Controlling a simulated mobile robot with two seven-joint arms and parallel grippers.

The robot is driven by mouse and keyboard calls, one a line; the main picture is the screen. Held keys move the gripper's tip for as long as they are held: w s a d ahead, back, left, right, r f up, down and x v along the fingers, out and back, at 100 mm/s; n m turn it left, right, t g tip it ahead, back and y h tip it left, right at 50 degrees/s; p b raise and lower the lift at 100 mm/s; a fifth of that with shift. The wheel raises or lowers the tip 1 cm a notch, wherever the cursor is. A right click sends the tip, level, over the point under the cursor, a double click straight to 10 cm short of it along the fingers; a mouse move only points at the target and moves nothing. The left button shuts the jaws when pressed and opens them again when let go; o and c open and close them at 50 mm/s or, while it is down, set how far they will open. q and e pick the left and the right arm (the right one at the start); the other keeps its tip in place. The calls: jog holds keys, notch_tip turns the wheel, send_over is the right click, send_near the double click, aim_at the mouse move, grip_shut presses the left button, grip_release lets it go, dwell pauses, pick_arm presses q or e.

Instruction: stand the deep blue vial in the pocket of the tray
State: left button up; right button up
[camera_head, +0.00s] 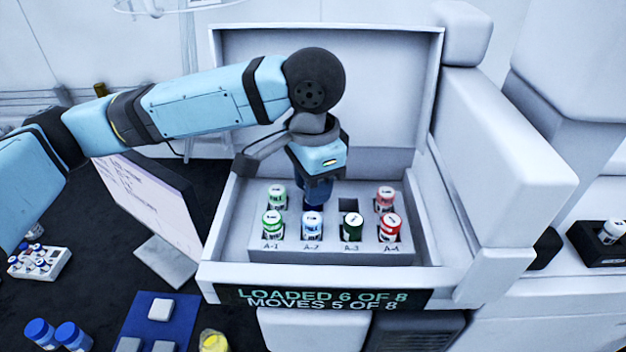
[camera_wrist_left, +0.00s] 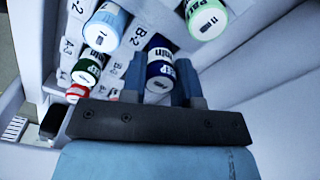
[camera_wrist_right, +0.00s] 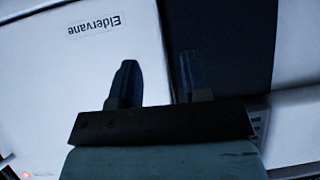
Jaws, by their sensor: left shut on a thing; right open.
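The deep blue vial (camera_head: 313,200) is between the fingers of my left gripper (camera_head: 317,180), at the back row of the tray (camera_head: 330,246), second column from the left. In the left wrist view the left gripper (camera_wrist_left: 161,75) is shut on the vial (camera_wrist_left: 160,60), whose white label and cap show. The vial looks upright; the gripper hides part of it, so I cannot tell whether its base is in the pocket. An empty back-row pocket (camera_head: 348,205) is just to its right. My right gripper (camera_wrist_right: 158,80) is open and empty, seen only in its wrist view.
Green (camera_head: 272,226), light blue (camera_head: 312,226), dark green (camera_head: 352,227) and red (camera_head: 390,227) vials fill the front row. Pale green (camera_head: 276,197) and pink (camera_head: 384,199) vials stand at the back corners. The raised lid (camera_head: 385,90) is behind. The display (camera_head: 320,299) reads "LOADED 6 OF 8".

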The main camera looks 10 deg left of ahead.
pick_arm(q)
jog(key=shift+f, duration=0.6)
jog(key=o, duration=1.4)
jog(key=shift+c, duration=0.2)
jog(key=shift+f, duration=0.1)
jog(key=shift+p, duration=0.3)
jog(key=shift+s+r+p, duration=0.1)
jog(key=shift+r+p, duration=0.95)
jog(key=shift+r, duration=2.55)
